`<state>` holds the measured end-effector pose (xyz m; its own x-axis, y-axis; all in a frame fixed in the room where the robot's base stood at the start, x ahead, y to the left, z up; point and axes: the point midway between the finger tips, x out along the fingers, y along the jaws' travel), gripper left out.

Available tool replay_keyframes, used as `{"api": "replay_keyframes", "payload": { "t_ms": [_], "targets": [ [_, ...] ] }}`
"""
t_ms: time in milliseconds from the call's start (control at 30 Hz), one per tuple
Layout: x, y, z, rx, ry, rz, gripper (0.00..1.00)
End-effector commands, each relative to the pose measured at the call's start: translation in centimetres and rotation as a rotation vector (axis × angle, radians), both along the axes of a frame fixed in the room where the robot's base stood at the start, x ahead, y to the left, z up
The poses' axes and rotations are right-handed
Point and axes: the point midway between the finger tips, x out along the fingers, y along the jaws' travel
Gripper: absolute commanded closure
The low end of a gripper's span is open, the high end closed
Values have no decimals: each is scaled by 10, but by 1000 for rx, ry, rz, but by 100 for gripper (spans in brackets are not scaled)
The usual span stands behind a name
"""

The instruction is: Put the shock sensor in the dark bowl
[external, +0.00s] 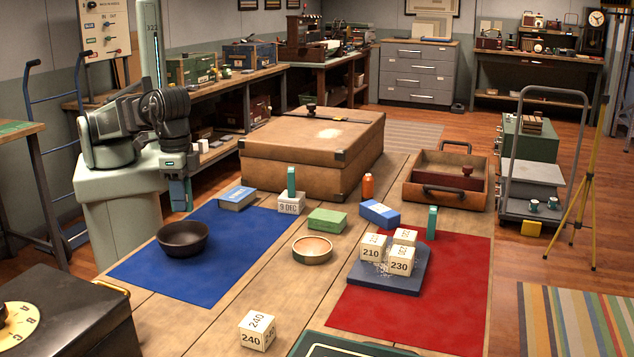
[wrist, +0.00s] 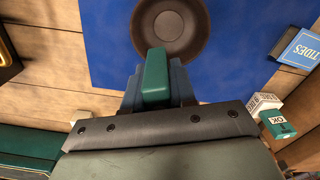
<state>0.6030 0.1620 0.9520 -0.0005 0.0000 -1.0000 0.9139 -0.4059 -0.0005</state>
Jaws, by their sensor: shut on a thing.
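The dark bowl (external: 183,239) stands upright and looks empty on the blue mat; it also shows at the top of the wrist view (wrist: 170,42). My gripper (external: 181,196) is above the back left part of the mat, behind the bowl. In the wrist view my gripper (wrist: 158,88) is shut on a teal-green block (wrist: 156,76), which I take to be the shock sensor. The block's end overlaps the bowl's near rim in that view, and its height above the mat is hard to tell. In the external view the held block is mostly hidden by the fingers.
A blue book (external: 237,198) and a white block with a teal piece (external: 291,181) on top stand right of my gripper. A wooden bowl (external: 312,250), a green box (external: 327,220) and a large brown case (external: 312,155) are farther right. Blue mat (external: 190,285) is clear in front.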

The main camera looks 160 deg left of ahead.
Motion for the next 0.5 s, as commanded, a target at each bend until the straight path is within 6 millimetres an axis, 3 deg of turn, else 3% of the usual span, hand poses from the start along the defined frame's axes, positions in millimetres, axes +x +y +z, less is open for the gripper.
{"api": "replay_keyframes", "payload": {
  "t_ms": [33, 100, 500],
  "targets": [
    [-18, -5, -4, 0, 0, -52, 100],
    [-22, -6, -5, 0, 0, -126, 100],
    [-23, -6, -8, 0, 0, -362, 100]
  ]
}}
